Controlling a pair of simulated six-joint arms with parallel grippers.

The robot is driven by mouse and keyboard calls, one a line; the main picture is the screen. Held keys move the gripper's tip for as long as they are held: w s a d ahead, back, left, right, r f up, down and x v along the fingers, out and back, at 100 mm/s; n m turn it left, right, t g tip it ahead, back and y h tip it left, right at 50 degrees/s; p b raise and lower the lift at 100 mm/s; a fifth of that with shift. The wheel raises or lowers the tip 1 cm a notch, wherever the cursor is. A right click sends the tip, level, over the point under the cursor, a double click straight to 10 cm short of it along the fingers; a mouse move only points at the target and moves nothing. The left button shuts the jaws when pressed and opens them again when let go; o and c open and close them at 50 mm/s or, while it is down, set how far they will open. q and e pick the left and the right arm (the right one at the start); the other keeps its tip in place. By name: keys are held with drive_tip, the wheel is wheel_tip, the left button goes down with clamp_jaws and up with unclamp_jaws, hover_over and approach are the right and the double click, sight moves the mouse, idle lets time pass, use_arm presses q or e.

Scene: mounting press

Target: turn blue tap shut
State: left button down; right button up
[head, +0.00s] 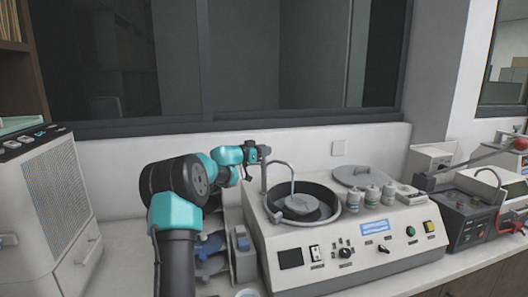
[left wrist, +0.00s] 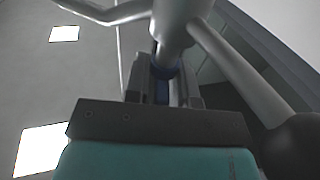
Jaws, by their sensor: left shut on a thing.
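My left gripper (head: 262,153) is at the top of the thin grey water pipe (head: 264,178) on the left side of the polishing machine. In the left wrist view the gripper (left wrist: 166,85) has its two dark fingers on either side of the blue tap (left wrist: 163,69), shut on it. Only a small dark blue part of the tap shows, under the pale pipe body (left wrist: 178,28). The tap is hidden in the head view, so its turn angle cannot be told. My right gripper is not in view.
The polishing machine (head: 350,262) has a round bowl (head: 330,210) with a curved spout (head: 281,163) above it. Several small bottles (head: 361,201) and a round lid (head: 365,176) sit at its back right. A grey unit (head: 48,205) stands at the left, and a wall is behind.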

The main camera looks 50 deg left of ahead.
use_arm(q)
drive_tip(key=shift+m+g+h, duration=0.4)
drive_tip(key=shift+m+h, duration=0.6)
drive_tip(key=shift+h, duration=0.5)
drive_tip(key=c, duration=1.2)
unclamp_jaws()
drive_tip(key=shift+s, duration=0.15)
drive_tip(key=v, duration=1.7)
drive_tip(key=shift+a, duration=0.1)
